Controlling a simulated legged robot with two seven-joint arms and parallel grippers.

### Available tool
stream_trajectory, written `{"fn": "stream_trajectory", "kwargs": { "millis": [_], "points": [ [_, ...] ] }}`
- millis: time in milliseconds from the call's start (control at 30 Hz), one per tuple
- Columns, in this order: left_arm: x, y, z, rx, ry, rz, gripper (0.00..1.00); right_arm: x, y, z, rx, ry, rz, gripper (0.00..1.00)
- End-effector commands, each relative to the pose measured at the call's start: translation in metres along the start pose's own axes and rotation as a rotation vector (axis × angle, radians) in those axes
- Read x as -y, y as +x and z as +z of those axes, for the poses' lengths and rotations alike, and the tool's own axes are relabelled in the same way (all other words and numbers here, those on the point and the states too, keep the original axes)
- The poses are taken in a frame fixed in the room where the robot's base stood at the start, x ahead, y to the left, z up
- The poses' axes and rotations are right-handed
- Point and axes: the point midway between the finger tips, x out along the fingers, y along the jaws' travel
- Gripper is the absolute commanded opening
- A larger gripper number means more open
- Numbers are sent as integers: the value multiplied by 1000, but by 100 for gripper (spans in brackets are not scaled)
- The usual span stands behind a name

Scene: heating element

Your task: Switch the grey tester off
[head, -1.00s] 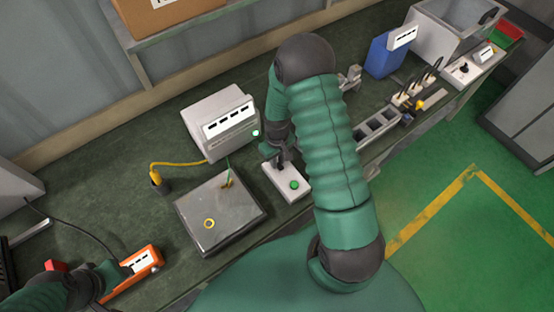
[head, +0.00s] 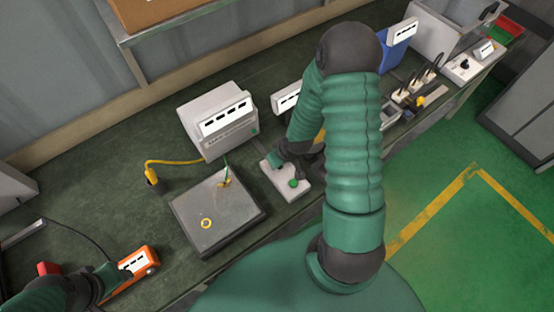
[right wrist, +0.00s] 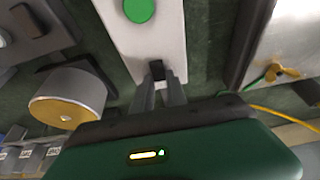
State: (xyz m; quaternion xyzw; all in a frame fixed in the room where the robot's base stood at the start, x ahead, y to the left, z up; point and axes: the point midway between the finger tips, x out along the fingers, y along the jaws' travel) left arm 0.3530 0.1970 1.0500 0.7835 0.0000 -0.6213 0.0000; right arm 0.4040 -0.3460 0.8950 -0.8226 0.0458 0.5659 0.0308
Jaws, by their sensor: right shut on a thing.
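The grey tester (head: 218,122), a box with a dark-marked white label, stands at the back of the bench. A white switch panel (head: 272,186) with a green button (head: 293,183) lies in front of it to the right. In the right wrist view the panel (right wrist: 160,35) shows its green button (right wrist: 139,9) and a small black lever (right wrist: 157,69). My right gripper (right wrist: 158,88) is shut on this lever; in the head view my arm partly hides it. My left gripper (head: 117,274) is at an orange device (head: 140,264); its fingers are unclear.
A dark grey plate block (head: 190,215) with a yellow ring (head: 206,223) lies left of the panel. A yellow cable (head: 175,162) runs to the tester. A blue container (head: 394,57) and a grey bin (head: 440,35) stand at the right.

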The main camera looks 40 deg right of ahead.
Motion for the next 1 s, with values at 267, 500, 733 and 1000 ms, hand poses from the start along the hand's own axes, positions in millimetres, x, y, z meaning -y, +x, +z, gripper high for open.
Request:
{"fn": "stream_trajectory", "kwargs": {
  "millis": [267, 500, 733, 1000],
  "points": [
    [0, 0, 0, 0, 0, 0, 45, 0, 0, 2, 5, 1, -2, 40],
    [0, 0, 0, 0, 0, 0, 45, 0, 0, 1, 4, 1, -1, 40],
    [0, -2, 0, 0, 0, 0, 45, -1, -24, -1, -1, 0, 1, 40],
    [0, -19, -5, 0, 0, 0, 45, -2, -99, -2, 1, 4, 2, 40]
  ]
}}
